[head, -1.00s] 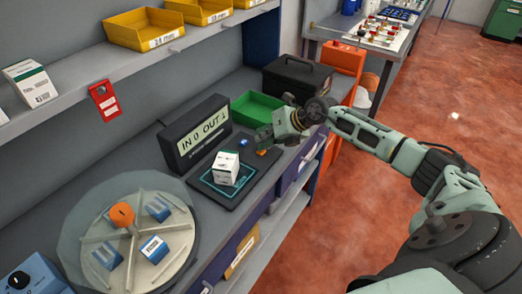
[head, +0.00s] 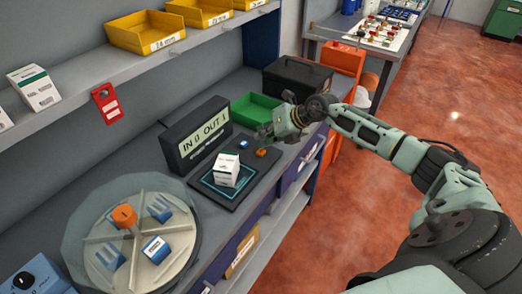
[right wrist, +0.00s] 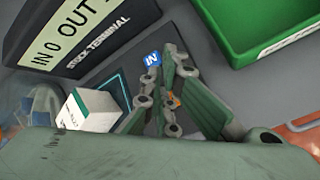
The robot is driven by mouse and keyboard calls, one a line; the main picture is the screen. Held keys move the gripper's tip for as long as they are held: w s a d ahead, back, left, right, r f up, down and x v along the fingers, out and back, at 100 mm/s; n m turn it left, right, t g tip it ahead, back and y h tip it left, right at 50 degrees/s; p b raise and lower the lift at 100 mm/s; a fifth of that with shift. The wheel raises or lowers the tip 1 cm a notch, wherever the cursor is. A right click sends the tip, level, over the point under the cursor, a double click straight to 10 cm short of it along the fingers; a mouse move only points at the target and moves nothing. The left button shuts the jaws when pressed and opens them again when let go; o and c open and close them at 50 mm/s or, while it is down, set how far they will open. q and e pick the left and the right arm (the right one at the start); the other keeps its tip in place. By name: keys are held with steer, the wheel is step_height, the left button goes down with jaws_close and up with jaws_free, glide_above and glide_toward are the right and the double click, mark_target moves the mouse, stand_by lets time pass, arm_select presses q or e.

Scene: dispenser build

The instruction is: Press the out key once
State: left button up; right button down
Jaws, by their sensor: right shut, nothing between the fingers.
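The stock terminal (head: 188,148) has a lit display (head: 203,137) that seems to read IN 0 OUT 1. Its dark pad (head: 230,192) holds a blue key (head: 244,144) and an orange key (head: 262,152). In the right wrist view the blue key (right wrist: 152,59) is marked IN. The orange key (right wrist: 173,101), presumably the out key, is partly hidden behind my fingers, its label unreadable. My right gripper (head: 264,136) is shut and empty, close to the keys at the pad's far end. I cannot tell whether it touches one. My left gripper is not in view.
A white box (head: 227,170) stands on the pad's outlined square. A green bin (head: 258,107) and black toolbox (head: 297,76) lie behind the gripper. A round carousel (head: 104,263) with blue boxes is nearer left. Yellow bins (head: 145,31) sit on the shelf above.

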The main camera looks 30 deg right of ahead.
step_height(320, 180, up, 5)
steer(key=p, duration=0.3)
steer(key=shift+p, duration=0.4)
stand_by(0.5)
